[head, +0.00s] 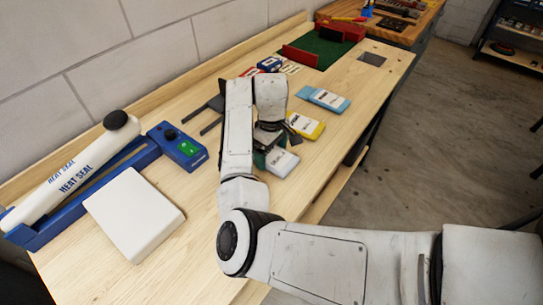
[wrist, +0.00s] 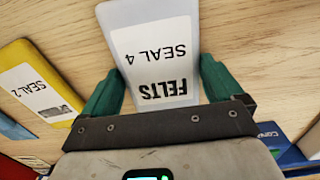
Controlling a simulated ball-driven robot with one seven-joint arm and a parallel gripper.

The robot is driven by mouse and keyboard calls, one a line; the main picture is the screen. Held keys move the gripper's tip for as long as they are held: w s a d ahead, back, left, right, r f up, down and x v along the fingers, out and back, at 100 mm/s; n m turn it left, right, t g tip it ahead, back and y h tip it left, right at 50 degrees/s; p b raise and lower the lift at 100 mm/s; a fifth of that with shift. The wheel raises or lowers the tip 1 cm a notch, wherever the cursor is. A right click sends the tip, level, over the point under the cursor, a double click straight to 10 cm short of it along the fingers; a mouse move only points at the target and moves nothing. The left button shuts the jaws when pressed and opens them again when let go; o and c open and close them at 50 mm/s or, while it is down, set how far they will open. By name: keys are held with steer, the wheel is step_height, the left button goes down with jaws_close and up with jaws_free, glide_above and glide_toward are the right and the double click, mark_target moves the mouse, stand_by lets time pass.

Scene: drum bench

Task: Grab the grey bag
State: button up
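The grey bag (head: 283,162) lies on the bench below the end of my arm. In the wrist view the grey bag (wrist: 150,25) has a white label reading "FELTS SEAL 4". My gripper (wrist: 160,65) is open, with one teal finger along each long side of the bag. The fingertips are very close to the bag's edges; I cannot tell whether they touch. In the head view my wrist hides part of the gripper.
A yellow bag (head: 308,126) and a blue bag (head: 323,99) lie farther along the bench. A heat sealer (head: 75,185) and a white block (head: 133,215) are at the left. A green mat (head: 322,50) is at the far end.

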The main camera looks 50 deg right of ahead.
steer(key=c, duration=0.6)
